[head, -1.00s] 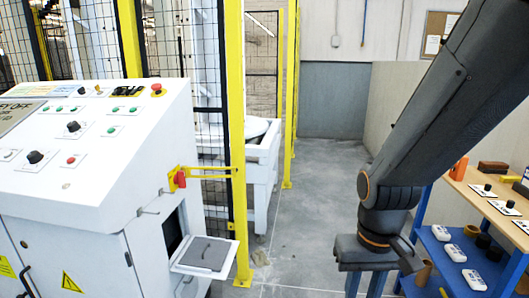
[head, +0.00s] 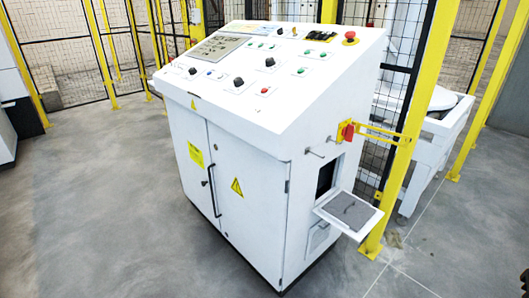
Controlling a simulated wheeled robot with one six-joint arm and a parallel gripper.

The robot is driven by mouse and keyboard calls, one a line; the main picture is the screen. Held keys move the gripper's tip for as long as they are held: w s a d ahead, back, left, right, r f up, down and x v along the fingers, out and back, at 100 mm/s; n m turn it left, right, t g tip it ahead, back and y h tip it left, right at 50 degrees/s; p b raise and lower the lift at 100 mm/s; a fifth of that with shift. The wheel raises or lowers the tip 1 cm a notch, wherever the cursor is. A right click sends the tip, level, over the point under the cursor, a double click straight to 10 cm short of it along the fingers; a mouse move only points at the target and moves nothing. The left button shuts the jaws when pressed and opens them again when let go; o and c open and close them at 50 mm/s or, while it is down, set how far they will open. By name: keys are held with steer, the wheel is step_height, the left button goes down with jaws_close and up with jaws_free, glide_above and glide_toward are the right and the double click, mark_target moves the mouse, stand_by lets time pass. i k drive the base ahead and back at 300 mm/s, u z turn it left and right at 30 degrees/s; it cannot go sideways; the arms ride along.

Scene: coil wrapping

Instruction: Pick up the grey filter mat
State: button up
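The grey filter mat (head: 356,218) lies flat on a small white fold-down flap (head: 326,215) on the right side of the white control cabinet (head: 250,190). A thin dark curved strip, perhaps a handle, shows on top of the mat. Beside the flap, a dark opening (head: 325,178) shows in the cabinet's side. My gripper is not in this view, so its state and its distance from the mat cannot be seen.
A yellow fence post (head: 414,130) stands close behind the flap. A red switch on a yellow plate (head: 347,131) and a yellow bar sit above it. Two small hooks stick out nearby. Grey floor (head: 100,220) is free at the left and front.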

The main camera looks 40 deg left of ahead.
mark_target(355, 213)
steer(key=z, duration=0.25)
steer(key=k, duration=0.35)
steer(key=u, duration=0.95)
steer(key=i, duration=1.55)
steer(key=z, duration=0.85)
